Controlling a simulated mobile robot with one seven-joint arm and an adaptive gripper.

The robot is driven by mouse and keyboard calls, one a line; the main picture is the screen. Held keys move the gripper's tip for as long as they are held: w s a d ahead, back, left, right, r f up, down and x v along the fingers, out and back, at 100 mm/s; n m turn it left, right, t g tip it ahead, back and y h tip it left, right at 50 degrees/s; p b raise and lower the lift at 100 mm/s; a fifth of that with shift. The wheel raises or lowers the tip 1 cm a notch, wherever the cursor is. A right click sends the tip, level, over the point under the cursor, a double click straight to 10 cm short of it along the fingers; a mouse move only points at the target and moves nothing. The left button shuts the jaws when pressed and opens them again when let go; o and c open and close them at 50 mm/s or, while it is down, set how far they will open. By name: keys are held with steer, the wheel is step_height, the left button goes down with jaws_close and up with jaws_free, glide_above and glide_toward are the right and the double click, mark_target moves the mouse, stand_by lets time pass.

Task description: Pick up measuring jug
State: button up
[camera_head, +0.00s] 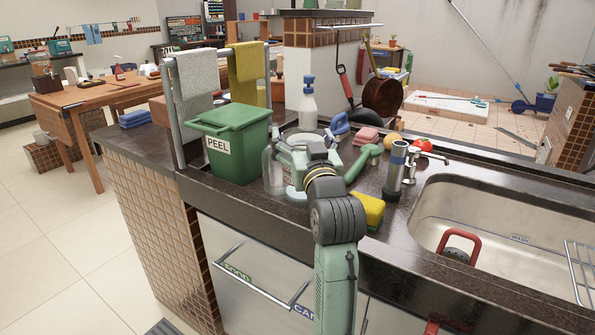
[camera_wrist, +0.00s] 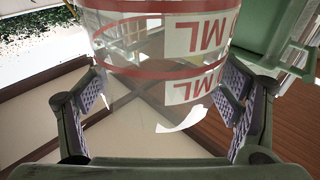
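The measuring jug (camera_wrist: 150,72) is clear, with red bands and white labels marked ML. In the wrist view it fills the top middle, between the two fingers of my gripper (camera_wrist: 165,95). The fingers are spread wide, one on each side of the jug, with purple-grey pads. I cannot tell whether the pads touch it. In the head view, a clear part of the jug (camera_head: 271,172) shows on the dark counter beside the green bin. My wrist and gripper (camera_head: 292,160) hide most of it.
A green bin labelled PEEL (camera_head: 233,145) stands close on the left. The sink (camera_head: 500,235) lies further right.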

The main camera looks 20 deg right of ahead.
steer(key=c, duration=1.3)
steer(key=shift+r, duration=0.1)
